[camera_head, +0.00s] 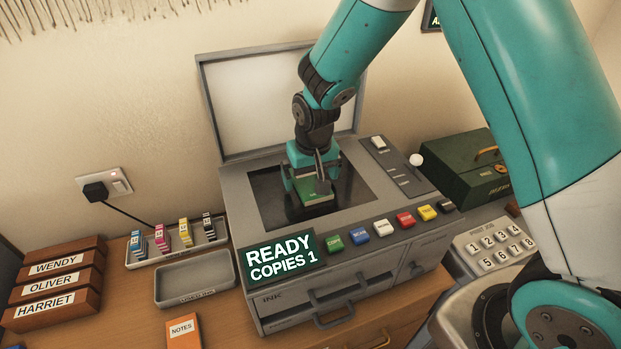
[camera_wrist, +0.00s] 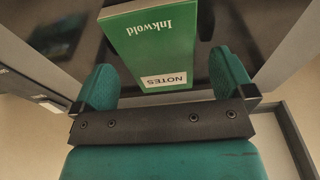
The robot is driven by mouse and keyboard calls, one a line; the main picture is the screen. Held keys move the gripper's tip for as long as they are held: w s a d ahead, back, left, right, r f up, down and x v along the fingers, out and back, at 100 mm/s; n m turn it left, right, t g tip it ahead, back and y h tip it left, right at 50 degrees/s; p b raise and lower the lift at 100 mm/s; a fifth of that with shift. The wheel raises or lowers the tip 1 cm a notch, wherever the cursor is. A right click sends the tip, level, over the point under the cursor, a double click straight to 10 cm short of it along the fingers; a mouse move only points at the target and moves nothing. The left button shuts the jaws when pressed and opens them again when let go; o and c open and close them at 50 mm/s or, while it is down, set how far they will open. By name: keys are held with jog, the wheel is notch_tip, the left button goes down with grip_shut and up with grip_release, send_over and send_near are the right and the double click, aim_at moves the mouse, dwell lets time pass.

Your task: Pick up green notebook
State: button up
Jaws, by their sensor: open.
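The green notebook (camera_head: 318,190) lies on the dark glass of the copier (camera_head: 384,205), whose lid stands open. In the wrist view the notebook (camera_wrist: 150,35) shows the words "Inkwold" and "NOTES" and lies between my two teal fingers. My gripper (camera_head: 311,181) points down over the notebook, with its fingers on either side of it. It is open, and in the wrist view my gripper (camera_wrist: 163,75) shows a gap between the notebook and the right finger. Part of the notebook is hidden behind my gripper in the head view.
The raised lid (camera_head: 255,105) stands behind my gripper. A "READY COPIES 1" display (camera_head: 280,258) and coloured buttons line the copier front. An ink cartridge tray (camera_head: 172,255), an empty grey tray (camera_head: 195,283) and an orange notebook (camera_head: 184,338) lie left. A green box (camera_head: 465,170) stands right.

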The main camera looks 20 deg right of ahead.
jog(key=shift+f, duration=0.5)
jog(key=shift+c, duration=0.2)
jog(key=c, duration=1)
jog(key=shift+o, duration=0.2)
jog(key=shift+w, duration=0.1)
